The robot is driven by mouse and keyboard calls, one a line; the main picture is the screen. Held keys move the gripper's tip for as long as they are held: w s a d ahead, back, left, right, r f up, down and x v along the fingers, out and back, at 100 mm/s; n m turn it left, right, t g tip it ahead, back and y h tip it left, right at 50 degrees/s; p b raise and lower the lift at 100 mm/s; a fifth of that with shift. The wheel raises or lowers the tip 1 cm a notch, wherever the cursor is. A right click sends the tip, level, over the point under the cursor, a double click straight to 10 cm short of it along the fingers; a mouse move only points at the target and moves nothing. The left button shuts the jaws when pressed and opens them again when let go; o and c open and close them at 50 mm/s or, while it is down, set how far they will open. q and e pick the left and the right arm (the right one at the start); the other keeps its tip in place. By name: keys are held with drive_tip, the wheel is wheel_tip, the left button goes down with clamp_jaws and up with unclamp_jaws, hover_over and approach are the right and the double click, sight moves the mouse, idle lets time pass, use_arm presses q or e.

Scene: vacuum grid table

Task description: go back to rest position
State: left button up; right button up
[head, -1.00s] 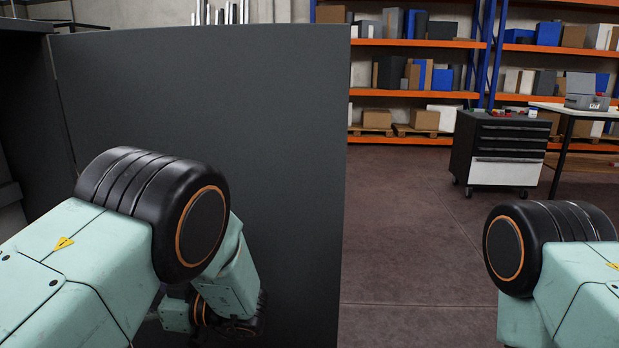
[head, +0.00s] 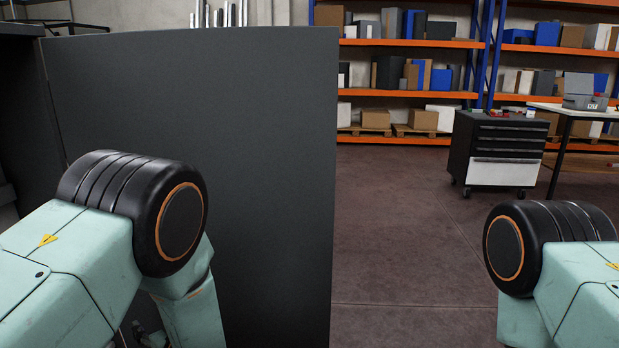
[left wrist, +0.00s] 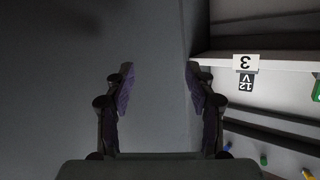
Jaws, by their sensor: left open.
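My left gripper (left wrist: 160,95) shows in the left wrist view, its two dark fingers wide apart with nothing between them. A plain dark grey surface lies beyond the fingers. In the head view my left arm comes in from the lower left, bent at a black joint, and only a dark bit of its far end shows at the bottom edge. My right arm shows at the lower right of the head view. Its gripper is out of the picture.
A large dark grey panel (head: 255,150) stands close in front of my left arm. Open floor (head: 400,240) lies to its right. A drawer cart (head: 497,150), a table (head: 570,108) and shelves (head: 410,94) stand farther back. A label marked 3 (left wrist: 246,63) shows in the left wrist view.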

use_arm(q)
drive_tip(key=s+d+f+m+g+h+p, duration=0.1)
drive_tip(key=s+d+f+m+g+h, duration=0.2)
drive_tip(key=s+f, duration=0.35)
drive_tip(key=s+d+f+m+g+h+p, duration=0.1)
drive_tip(key=s+f+m+h, duration=0.3)
drive_tip(key=s, duration=0.4)
drive_tip(key=s+d+g+h+p, duration=0.1)
drive_tip(key=s+d+g+h, duration=0.1)
drive_tip(key=s, duration=0.9)
drive_tip(key=s+d+g+h+p, duration=0.2)
drive_tip(key=s+g, duration=0.2)
drive_tip(key=s, duration=0.8)
drive_tip(key=shift+s+f+m, duration=0.15)
drive_tip(key=shift+s+m, duration=0.15)
drive_tip(key=shift+m, duration=0.1)
drive_tip(key=shift+f, duration=0.1)
drive_tip(key=shift+c, duration=1.3)
drive_tip(key=shift+w, duration=0.1)
drive_tip(key=shift+c, duration=0.5)
